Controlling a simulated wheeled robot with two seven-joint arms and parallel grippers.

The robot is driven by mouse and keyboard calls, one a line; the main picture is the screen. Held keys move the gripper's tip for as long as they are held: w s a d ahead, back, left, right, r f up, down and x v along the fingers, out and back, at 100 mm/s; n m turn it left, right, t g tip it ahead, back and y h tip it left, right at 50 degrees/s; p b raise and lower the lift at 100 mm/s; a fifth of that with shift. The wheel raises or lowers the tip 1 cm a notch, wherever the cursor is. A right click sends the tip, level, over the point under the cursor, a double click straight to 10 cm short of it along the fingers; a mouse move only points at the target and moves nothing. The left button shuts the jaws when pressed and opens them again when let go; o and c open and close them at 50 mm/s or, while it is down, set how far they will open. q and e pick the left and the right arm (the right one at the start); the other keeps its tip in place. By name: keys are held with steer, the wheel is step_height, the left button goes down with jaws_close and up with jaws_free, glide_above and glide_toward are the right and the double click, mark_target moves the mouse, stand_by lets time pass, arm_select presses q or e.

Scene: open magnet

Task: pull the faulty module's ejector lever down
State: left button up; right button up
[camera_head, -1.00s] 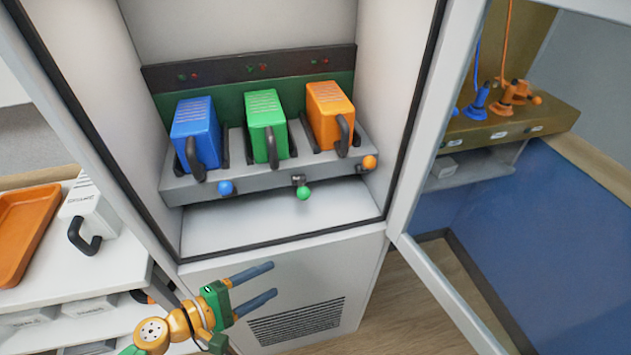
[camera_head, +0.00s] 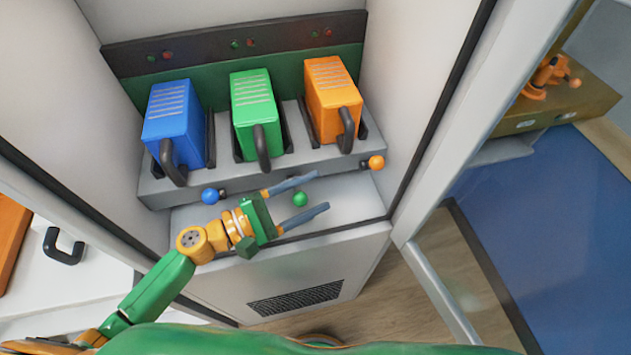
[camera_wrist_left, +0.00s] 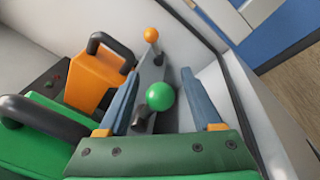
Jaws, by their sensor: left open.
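Three modules stand side by side on a grey shelf (camera_head: 225,172) in the open cabinet: blue (camera_head: 172,122), green (camera_head: 254,105) and orange (camera_head: 332,95). Each has a black handle. Ball-ended levers, blue (camera_head: 209,196), green (camera_head: 300,199) and orange (camera_head: 376,162), stick out along the shelf's front. My left gripper (camera_head: 323,190) is open in front of the green module. In the left wrist view the green ball (camera_wrist_left: 160,96) sits between its fingers, nearer the left finger, not gripped. The green lever's stem is mostly hidden in the head view.
Small red and green lamps (camera_head: 242,43) sit above each module; which are lit is unclear. The cabinet side wall and open door frame (camera_head: 440,285) stand to the right. A side counter (camera_head: 95,285) with a black handle is at left.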

arm_select(q)
steer(key=shift+w+d+f, duration=0.1)
steer(key=shift+w+d, duration=0.35)
steer(key=shift+d, duration=0.1)
steer(key=shift+s, duration=0.1)
steer(key=c, duration=0.3)
jaws_close()
step_height(320, 180, down, 3)
steer(key=m+h+b, duration=0.1)
steer(key=m+b, duration=0.2)
steer(key=b, duration=0.4)
steer(key=m+b, duration=0.4)
steer(key=b, duration=0.2)
steer(key=shift+a+h+b, duration=0.1)
steer(key=shift+h+b, duration=0.3)
steer(key=shift+w+m+b, duration=0.2)
steer(key=shift+m+b, duration=0.5)
